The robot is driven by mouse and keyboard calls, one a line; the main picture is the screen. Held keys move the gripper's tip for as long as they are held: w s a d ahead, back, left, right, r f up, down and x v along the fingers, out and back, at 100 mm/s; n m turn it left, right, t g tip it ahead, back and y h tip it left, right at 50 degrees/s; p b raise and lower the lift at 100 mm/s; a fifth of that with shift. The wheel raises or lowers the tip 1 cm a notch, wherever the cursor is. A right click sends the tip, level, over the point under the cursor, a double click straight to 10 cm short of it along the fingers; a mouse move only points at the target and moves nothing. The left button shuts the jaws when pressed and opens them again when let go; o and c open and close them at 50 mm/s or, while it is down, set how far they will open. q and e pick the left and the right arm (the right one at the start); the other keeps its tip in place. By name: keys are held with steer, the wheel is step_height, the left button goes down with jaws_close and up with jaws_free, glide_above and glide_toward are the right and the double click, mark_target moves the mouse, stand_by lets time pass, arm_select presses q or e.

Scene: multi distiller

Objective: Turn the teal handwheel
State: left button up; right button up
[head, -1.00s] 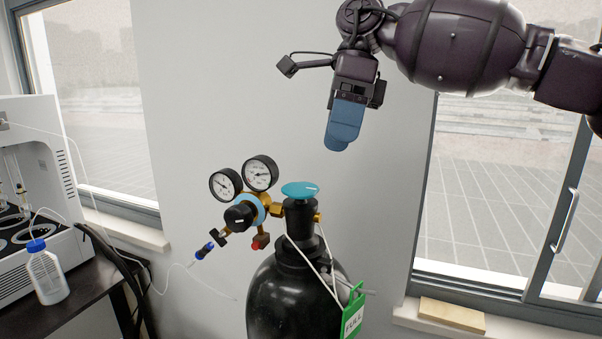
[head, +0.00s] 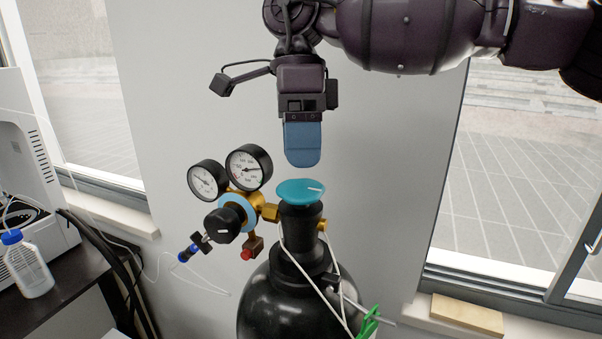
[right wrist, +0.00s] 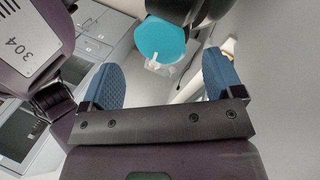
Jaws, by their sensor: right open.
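The teal handwheel (head: 300,191) sits on top of the black gas cylinder (head: 290,300), with a white mark on its face. My right gripper (head: 303,164) points down just above the handwheel, apart from it, with blue fingers. In the right wrist view its two blue fingers (right wrist: 162,82) are spread with nothing between them. The teal handwheel (right wrist: 162,40) shows there beyond the fingertips, roughly midway between them. My left gripper is in neither view.
A regulator with two gauges (head: 248,167) and a black knob (head: 223,225) is attached left of the cylinder neck. A green tag (head: 369,321) hangs at its right. A blue-capped bottle (head: 27,262) stands on the dark table at left. A wooden block (head: 467,314) lies on the windowsill.

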mark_target(302, 185)
steer(key=shift+x, duration=2)
steer(key=c, duration=0.9)
